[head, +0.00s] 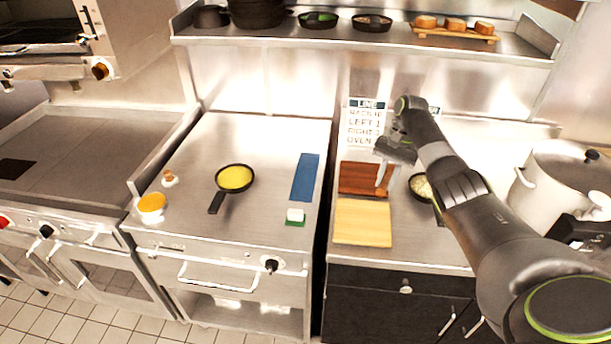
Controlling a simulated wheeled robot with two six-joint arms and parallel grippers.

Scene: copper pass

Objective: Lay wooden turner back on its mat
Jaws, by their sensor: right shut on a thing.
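My right gripper (383,178) is above the right counter, over the right part of a reddish-brown board. It is shut on a thin, pale piece that points down, which looks like part of the wooden turner. Most of the turner is hidden or too small to make out. A long blue mat (305,177) lies bare on the middle counter, left of the gripper and across the gap between counters. I cannot tell for certain that it is the turner's mat. My left gripper is not in view.
The reddish-brown board (358,178) and a light wooden board (362,222) lie on the right counter. A pan (421,188) and a large pot (553,185) stand right. A yellow-filled pan (234,178), orange bowl (151,204) and green-based white block (295,216) stand on the middle counter.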

